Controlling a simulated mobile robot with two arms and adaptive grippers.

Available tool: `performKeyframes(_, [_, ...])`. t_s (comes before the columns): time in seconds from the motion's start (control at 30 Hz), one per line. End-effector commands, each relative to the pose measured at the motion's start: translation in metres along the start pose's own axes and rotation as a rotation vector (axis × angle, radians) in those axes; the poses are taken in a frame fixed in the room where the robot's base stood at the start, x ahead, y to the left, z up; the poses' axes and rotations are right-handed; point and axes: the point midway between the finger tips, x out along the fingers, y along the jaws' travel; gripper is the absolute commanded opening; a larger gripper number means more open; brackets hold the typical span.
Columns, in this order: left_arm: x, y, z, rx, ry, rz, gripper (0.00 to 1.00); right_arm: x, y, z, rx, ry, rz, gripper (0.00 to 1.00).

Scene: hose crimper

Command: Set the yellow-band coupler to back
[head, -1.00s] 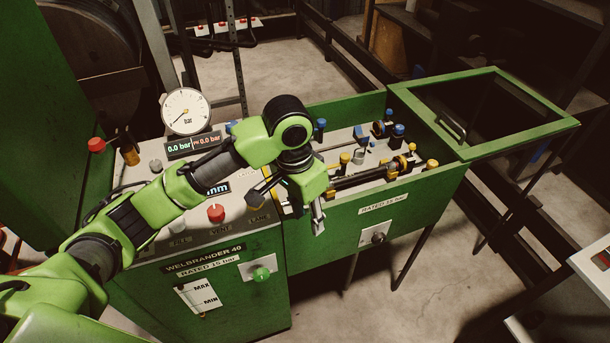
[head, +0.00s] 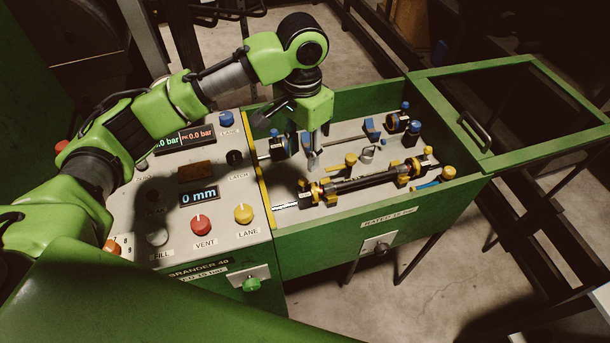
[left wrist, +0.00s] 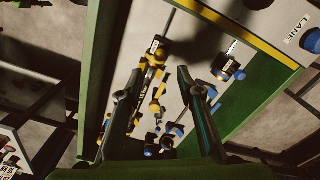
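A black hose (head: 365,183) lies along the front of the green trough. Yellow-banded fittings sit at its left end (head: 322,190) and right end (head: 412,168); which one is the yellow-band coupler I cannot tell. The yellow parts also show between and beyond my fingers in the left wrist view (left wrist: 155,107). My left gripper (head: 313,155) points down over the left part of the trough, behind the hose's left end. Its fingers are apart with nothing held between them (left wrist: 159,72). It partly hides the blue-lane fitting behind it. My right gripper is out of view.
The green trough (head: 400,203) has raised walls and an open framed lid (head: 520,115) at right. Blue-capped fittings (head: 403,122) stand at its back. At left is the control panel with a red VENT knob (head: 202,224) and a yellow LANE knob (head: 243,214).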

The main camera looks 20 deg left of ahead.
Motion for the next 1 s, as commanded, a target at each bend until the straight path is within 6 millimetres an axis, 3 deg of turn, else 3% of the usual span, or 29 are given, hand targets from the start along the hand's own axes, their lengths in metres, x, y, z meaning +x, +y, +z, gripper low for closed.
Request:
performKeyframes(0.1, [0.026,0.000,0.002,-0.002,-0.006,0.001,0.34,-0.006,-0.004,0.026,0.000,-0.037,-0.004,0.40])
performKeyframes(0.2, [0.048,0.000,0.002,-0.002,-0.005,0.001,0.34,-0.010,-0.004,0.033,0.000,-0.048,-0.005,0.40])
performKeyframes(0.33, [0.074,0.000,0.002,-0.001,-0.005,0.000,0.34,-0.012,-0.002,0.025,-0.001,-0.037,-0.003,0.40])
performKeyframes(0.5, [0.099,0.000,0.001,-0.001,-0.003,0.000,0.34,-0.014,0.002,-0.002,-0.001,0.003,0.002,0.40])
performKeyframes(0.67, [0.111,0.000,0.001,0.000,-0.001,0.000,0.34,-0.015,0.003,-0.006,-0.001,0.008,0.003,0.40])
performKeyframes(0.97, [0.114,0.000,0.000,0.001,0.001,-0.001,0.34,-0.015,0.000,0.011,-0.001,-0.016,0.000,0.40])
performKeyframes(1.0, [0.114,0.000,0.000,0.001,0.001,-0.001,0.26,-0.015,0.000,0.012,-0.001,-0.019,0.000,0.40])
